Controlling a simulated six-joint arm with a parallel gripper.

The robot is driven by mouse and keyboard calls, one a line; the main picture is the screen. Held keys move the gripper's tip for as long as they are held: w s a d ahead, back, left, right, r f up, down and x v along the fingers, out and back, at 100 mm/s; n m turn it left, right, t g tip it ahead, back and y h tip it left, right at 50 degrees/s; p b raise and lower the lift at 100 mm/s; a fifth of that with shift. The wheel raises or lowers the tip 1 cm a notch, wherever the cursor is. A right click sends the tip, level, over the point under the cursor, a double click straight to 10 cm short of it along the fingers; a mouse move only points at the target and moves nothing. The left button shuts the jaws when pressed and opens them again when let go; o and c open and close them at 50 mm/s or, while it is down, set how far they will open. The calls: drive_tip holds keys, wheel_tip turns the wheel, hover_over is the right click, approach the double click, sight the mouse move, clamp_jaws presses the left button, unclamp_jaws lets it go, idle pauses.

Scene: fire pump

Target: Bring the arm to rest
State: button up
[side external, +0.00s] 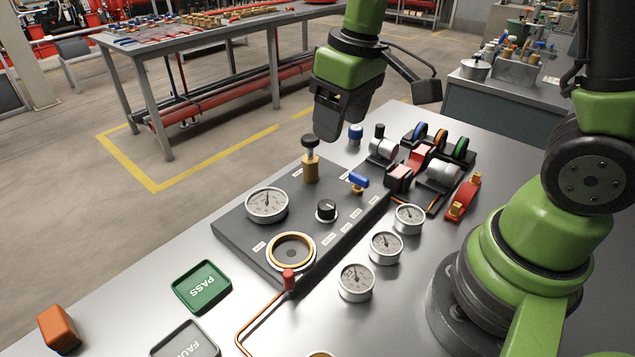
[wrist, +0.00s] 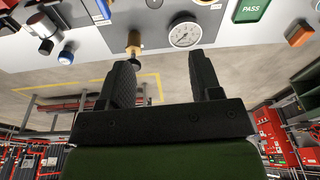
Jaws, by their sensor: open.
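My gripper appears apart from all of these.
Three loose gauges (side external: 385,247) stand right of the panel. Pump parts (side external: 440,170) and coloured wheels (side external: 439,141) crowd the bench's far right. A green PASS tray (side external: 201,286), a fault tray (side external: 186,342) and an orange block (side external: 58,328) lie at the left. Air above the bench is open.

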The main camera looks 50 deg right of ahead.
drive_tip(key=s+a+r+m+t+y, duration=0.1)
drive_tip(key=s+r+m+t, duration=0.4)
drive_tip(key=s+r, duration=0.5)
drive_tip(key=shift+s+y, duration=0.3)
drive_tip(key=shift+s, duration=0.95)
drive_tip(key=shift+r, duration=0.1)
